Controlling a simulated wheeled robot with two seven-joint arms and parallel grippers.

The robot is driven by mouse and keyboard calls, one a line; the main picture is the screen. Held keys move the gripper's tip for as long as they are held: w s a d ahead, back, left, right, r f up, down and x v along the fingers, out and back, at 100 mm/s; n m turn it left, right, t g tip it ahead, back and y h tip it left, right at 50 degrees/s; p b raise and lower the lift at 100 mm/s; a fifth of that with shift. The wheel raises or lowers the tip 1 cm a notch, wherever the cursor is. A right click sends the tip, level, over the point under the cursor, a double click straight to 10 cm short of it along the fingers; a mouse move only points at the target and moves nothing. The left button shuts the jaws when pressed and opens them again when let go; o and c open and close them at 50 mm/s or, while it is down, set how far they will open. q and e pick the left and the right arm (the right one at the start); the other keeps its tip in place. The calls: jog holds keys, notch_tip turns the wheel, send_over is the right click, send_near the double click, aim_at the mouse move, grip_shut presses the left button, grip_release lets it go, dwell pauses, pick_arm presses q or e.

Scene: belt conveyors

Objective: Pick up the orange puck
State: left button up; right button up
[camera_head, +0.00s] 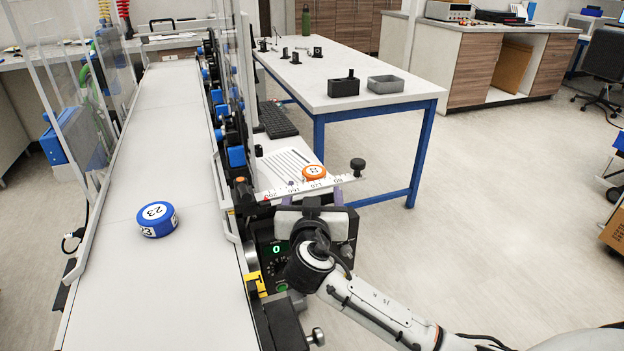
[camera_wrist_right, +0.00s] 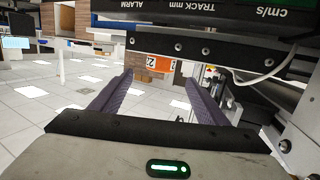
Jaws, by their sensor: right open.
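The orange puck (camera_head: 314,172) has a white label on top. It appears to sit at the white scale bar (camera_head: 268,195) beside the belt, though its exact support is hard to tell. It also shows in the right wrist view as an orange and white patch (camera_wrist_right: 153,62), between the purple fingers and seemingly beyond their tips. My right gripper (camera_head: 312,196) is open and empty, just on the near side of the puck. Its spread fingers also show in the right wrist view (camera_wrist_right: 157,78). My left gripper is not in view.
A blue puck (camera_head: 158,231) marked 23 lies on the light conveyor belt (camera_head: 175,130). A display box with a green zero (camera_head: 277,249) sits below my right gripper. A table (camera_head: 345,98) with small bins stands behind. Clear panels line the belt's left side.

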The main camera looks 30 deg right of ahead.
aim_at(314, 177)
jog(key=p+x, duration=0.1)
jog(key=x, duration=0.6)
jog(key=shift+r, duration=0.1)
jog(key=shift+c, duration=0.4)
jog(key=c, duration=1.1)
